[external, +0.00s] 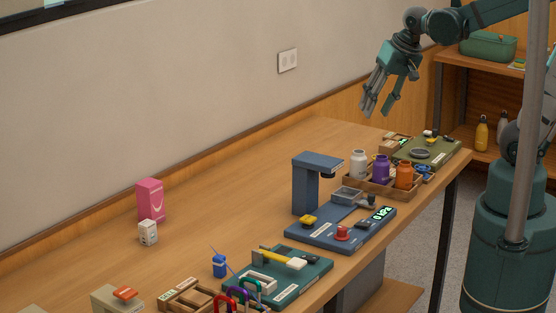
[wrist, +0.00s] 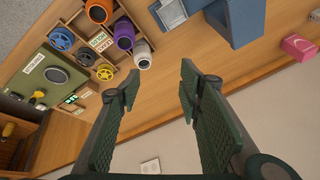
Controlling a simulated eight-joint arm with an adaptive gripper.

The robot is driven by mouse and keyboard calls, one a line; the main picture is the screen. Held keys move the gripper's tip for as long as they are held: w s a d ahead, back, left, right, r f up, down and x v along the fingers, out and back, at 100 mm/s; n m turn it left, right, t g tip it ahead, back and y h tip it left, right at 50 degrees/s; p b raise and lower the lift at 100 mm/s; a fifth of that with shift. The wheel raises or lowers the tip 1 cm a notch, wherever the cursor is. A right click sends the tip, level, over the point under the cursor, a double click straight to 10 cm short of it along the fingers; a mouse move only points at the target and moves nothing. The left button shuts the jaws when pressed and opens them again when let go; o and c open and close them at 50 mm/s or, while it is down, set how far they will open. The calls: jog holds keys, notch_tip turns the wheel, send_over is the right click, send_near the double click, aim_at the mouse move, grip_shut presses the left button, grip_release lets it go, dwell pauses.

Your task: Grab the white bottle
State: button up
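The white bottle (external: 359,164) stands upright at the left end of a wooden tray (external: 384,194), beside a purple bottle (external: 381,169) and an orange bottle (external: 404,174). In the wrist view the white bottle (wrist: 143,56) shows near the upper middle, just beyond the left fingertip. My gripper (external: 378,109) hangs above and behind the tray, clearly apart from the bottles. In the wrist view my gripper (wrist: 160,84) has its fingers spread, with only bare table and wall between them.
A blue stand (external: 305,184) on a blue base (external: 330,235) rises left of the tray. A green board (external: 428,150) with small items lies behind it to the right. A pink box (external: 150,201) stands near the wall. The table between the stand and wall is clear.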

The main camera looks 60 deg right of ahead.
jog(key=w+d+f+m+g+p, duration=0.1)
jog(key=w+d+f+m, duration=0.1)
jog(key=w+m, duration=0.15)
jog(key=m+g+p, duration=0.3)
jog(key=m+g, duration=0.1)
jog(key=m, duration=0.5)
send_over(360, 151)
notch_tip(360, 151, down, 10)
jog(key=shift+a+r, duration=0.1)
jog(key=shift+r, duration=0.05)
jog(key=shift+w+d+f+m, duration=0.1)
jog(key=shift+d+f+m, duration=0.1)
jog(key=shift+f+m, duration=0.35)
jog(key=shift+f, duration=1.35)
jog(key=shift+f, duration=2.6)
jog(key=shift+c, duration=0.7)
jog(key=c, duration=0.5)
